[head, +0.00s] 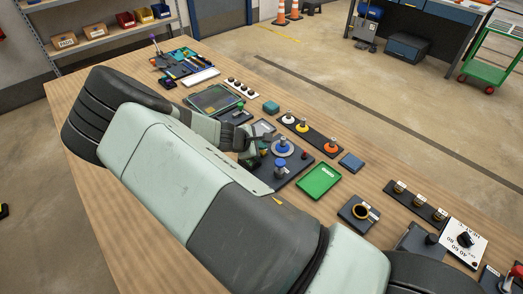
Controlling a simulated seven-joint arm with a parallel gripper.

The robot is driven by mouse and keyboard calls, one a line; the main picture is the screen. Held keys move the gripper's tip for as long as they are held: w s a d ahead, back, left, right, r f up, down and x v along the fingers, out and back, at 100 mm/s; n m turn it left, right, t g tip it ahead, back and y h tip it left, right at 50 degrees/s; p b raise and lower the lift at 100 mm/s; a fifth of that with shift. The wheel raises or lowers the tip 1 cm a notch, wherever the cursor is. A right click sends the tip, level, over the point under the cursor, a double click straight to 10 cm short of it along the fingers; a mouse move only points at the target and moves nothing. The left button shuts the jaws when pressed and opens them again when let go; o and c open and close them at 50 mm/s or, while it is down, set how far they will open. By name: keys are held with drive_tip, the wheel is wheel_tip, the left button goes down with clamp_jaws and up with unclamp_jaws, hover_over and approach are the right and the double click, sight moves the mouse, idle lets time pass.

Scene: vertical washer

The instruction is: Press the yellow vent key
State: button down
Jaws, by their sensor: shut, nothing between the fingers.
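A small yellow piece (277,199) shows at the edge of my arm, which hides part of it; I cannot tell whether it is the vent key. A yellow round piece with a metal post (302,126) sits in a dark strip between a white one and an orange one. My gripper (262,146) is over the dark panel (288,178), close to a blue round piece with a post (283,147). Its fingers are small and dark here, look shut, and hold nothing. My arm covers much of the table in front of the panel.
A second blue knob (281,168) and a small red button (305,154) stand on the panel. A green tray (318,181), a blue block (351,162) and a ring fixture (360,212) lie to the right. Bare wood (345,135) shows behind them.

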drive_tip(key=shift+f, duration=0.4)
idle(0.6)
drive_tip(key=shift+r, duration=0.95)
wheel_tip(320, 180, up, 5)
idle(0.9)
